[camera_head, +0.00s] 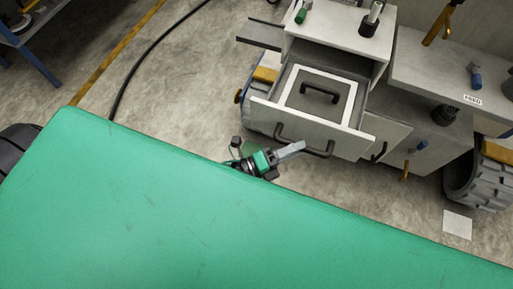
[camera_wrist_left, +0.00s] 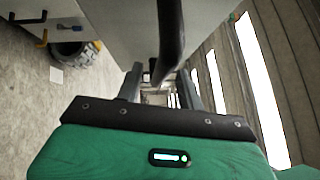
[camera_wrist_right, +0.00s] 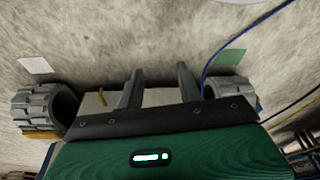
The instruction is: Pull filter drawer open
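The filter drawer (camera_head: 301,123) stands pulled out of the pale cabinet, with a framed panel and a small black handle (camera_head: 320,92) visible inside. A black bar handle (camera_head: 318,153) is on the drawer's front. My left gripper (camera_head: 301,147) is at this handle, coming from the lower left. In the left wrist view the black handle bar (camera_wrist_left: 171,30) runs between the spread fingers, with gaps on both sides; contact is not clear. My right gripper (camera_wrist_right: 157,74) is open and empty in the right wrist view and is out of the head view.
The green surface (camera_head: 200,200) fills the foreground. A second cabinet section (camera_head: 450,75) with knobs and a label stands at the right. Chunky wheels (camera_head: 482,180) sit beside the cabinet. A pale square (camera_head: 457,223) lies on the floor. A black cable (camera_head: 137,63) crosses the open floor at left.

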